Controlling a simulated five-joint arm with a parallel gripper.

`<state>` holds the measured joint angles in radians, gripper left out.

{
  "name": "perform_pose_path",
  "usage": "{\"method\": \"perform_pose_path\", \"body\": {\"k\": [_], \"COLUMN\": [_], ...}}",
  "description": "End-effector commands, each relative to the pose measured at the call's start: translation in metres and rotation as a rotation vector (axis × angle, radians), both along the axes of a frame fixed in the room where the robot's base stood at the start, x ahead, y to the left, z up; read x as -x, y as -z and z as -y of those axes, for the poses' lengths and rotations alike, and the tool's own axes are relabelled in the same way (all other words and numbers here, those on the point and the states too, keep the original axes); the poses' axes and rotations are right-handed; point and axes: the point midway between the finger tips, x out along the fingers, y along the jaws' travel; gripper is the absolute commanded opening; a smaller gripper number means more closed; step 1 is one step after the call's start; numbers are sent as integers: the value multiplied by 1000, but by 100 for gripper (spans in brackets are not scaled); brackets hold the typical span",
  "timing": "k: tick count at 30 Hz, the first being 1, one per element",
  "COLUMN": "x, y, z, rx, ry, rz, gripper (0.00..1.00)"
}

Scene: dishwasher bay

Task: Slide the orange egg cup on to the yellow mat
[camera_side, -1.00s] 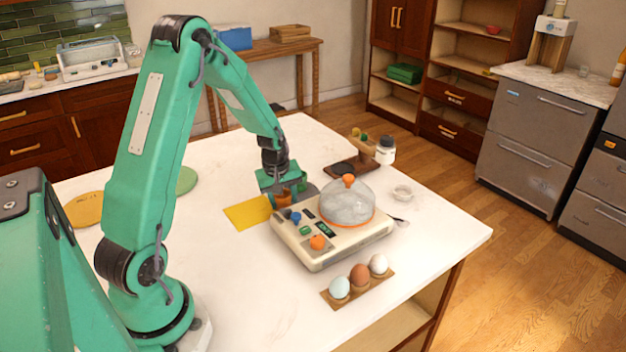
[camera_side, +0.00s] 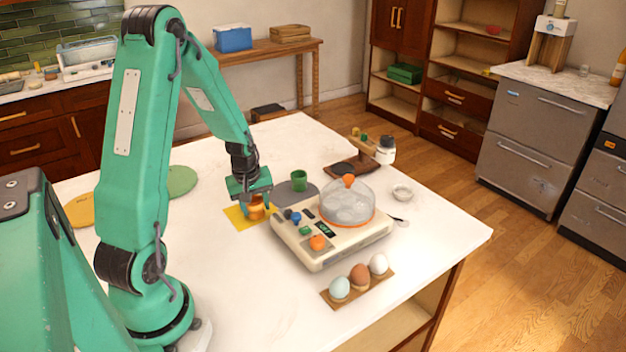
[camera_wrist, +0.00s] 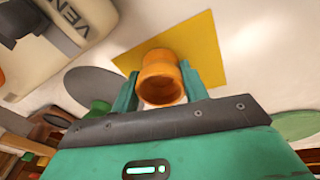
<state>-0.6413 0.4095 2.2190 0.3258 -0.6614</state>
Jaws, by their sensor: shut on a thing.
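The orange egg cup (camera_side: 257,209) stands between the fingers of my gripper (camera_side: 257,208), which is shut on it. In the wrist view the orange egg cup (camera_wrist: 160,76) sits upright between the two green fingers of my gripper (camera_wrist: 160,88). The yellow mat (camera_side: 236,216) lies flat on the white counter, and the cup is over its right part in the side view. In the wrist view the yellow mat (camera_wrist: 195,48) spreads behind and around the cup. Whether the cup's base touches the mat is hard to tell.
A cream egg cooker (camera_side: 325,250) with a clear dome stands right of the mat. A green cup (camera_side: 299,180) stands on a grey round mat (camera_side: 284,194) behind. Several eggs sit in a wooden holder (camera_side: 345,299) in front.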

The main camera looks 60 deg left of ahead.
Motion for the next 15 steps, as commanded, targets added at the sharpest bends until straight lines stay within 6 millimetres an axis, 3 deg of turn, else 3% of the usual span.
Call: {"method": "perform_pose_path", "body": {"k": [15], "x": [35], "y": [0], "z": [-8], "rx": [-10], "ry": [-3], "rz": [-10], "gripper": [21]}}
